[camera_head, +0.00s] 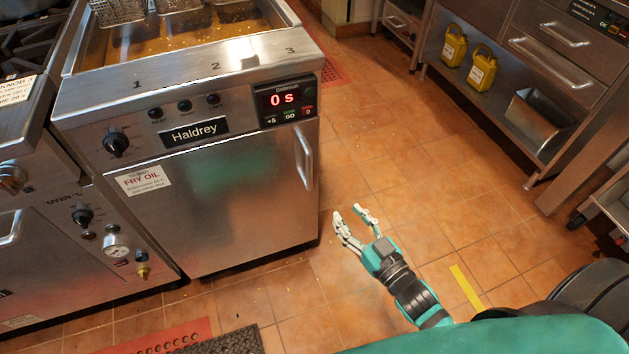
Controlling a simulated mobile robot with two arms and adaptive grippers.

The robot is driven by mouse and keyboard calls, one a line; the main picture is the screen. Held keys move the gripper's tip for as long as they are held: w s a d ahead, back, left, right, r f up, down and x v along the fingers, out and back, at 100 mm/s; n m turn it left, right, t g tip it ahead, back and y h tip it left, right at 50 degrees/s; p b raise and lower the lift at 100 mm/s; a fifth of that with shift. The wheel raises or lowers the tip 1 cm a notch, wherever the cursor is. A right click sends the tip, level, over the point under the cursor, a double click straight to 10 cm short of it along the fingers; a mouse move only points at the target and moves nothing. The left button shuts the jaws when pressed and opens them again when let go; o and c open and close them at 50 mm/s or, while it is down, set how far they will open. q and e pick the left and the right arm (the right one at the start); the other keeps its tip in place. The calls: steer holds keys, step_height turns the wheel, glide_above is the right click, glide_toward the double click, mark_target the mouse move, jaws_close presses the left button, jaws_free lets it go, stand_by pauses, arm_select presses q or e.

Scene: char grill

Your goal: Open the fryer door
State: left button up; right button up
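The fryer (190,100) stands at the upper left, with oil and baskets on top and a lit "0 s" display on its front panel. Its steel door (225,195) is shut below the panel. The door's vertical handle (304,157) is near the door's right edge. My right gripper (350,212) is right of the door and below the handle in the picture, apart from both. Its two fingers are spread and nothing is between them. My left gripper is not in view.
An oven unit (85,235) with knobs and a gauge stands left of the fryer. A steel counter (530,60) with yellow jugs (482,70) and a metal pan (538,122) is at the right. Tiled floor (400,170) between them is clear. A red mat (170,338) lies in front.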

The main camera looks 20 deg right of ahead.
mark_target(311, 169)
steer(key=x, duration=0.5)
steer(key=b+x, duration=0.1)
steer(key=x, duration=1)
steer(key=shift+w+a+r+b, duration=0.15)
steer(key=shift+w+r+b, duration=0.15)
steer(key=shift+r+b, duration=0.1)
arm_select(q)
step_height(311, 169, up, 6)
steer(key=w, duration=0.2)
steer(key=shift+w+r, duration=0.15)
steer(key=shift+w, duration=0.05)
arm_select(e)
steer(key=shift+w+a, duration=0.1)
steer(key=shift+w, duration=0.3)
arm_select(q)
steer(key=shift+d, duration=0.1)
arm_select(e)
jaws_close()
